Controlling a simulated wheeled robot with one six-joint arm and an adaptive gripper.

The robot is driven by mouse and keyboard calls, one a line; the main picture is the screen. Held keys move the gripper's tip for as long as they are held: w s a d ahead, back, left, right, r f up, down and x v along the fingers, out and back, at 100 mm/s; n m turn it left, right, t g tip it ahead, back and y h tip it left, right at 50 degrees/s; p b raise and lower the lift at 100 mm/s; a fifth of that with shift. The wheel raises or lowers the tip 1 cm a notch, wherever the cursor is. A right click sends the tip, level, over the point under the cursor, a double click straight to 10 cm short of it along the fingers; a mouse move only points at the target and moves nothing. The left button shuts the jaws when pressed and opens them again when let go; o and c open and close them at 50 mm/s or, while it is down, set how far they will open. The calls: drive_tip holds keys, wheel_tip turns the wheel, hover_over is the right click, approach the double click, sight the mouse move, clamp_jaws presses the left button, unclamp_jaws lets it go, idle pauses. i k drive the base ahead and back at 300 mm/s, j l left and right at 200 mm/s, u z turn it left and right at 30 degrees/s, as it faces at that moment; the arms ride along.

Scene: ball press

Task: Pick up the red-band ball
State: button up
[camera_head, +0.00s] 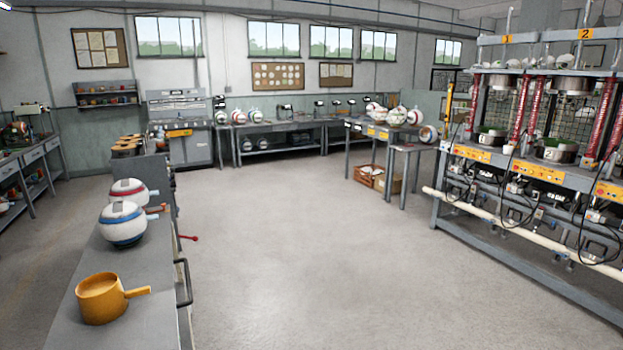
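The red-band ball (128,191) is white with a red band and sits on the grey bench (62,310) at the left. Its lower part is partly hidden by a blue-band ball (122,225), which sits on the same bench in front of it. My gripper does not show in this view, so its place relative to the ball cannot be seen.
A yellow pot (101,299) with a handle pointing right stands on the bench's near end. A dark rail handle (183,282) juts from the bench's right side. The press machine (540,160) fills the right. The middle floor (300,240) is clear.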

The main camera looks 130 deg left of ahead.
sight(127, 189)
drive_tip(key=u, duration=0.75)
drive_tip(key=k+l+u, duration=0.1)
drive_tip(key=u, duration=0.3)
drive_tip(key=k+l+u, duration=0.15)
drive_tip(key=u, duration=0.3)
drive_tip(key=k+l+u, duration=0.15)
drive_tip(key=u, duration=0.25)
drive_tip(key=k+u, duration=0.15)
drive_tip(key=u, duration=0.25)
drive_tip(key=k+u, duration=0.2)
drive_tip(key=u, duration=0.25)
drive_tip(key=k+j+u, duration=0.1)
drive_tip(key=u, duration=0.65)
drive_tip(key=i+l+u, duration=0.2)
drive_tip(key=l+u, duration=0.15)
drive_tip(key=u, duration=0.15)
drive_tip(key=i+l+u, duration=0.15)
drive_tip(key=l+u, duration=0.35)
drive_tip(key=i+l+u, duration=0.1)
drive_tip(key=l+u, duration=0.25)
drive_tip(key=u, duration=0.15)
drive_tip(key=l+u, duration=0.3)
drive_tip(key=l, duration=1.6)
drive_tip(key=i+l+u, duration=0.3)
drive_tip(key=l, duration=0.6)
drive_tip(key=l+u, duration=0.3)
drive_tip(key=l, duration=0.65)
drive_tip(key=i+l+u, duration=0.1)
drive_tip(key=l+u, duration=0.2)
drive_tip(key=l, duration=0.7)
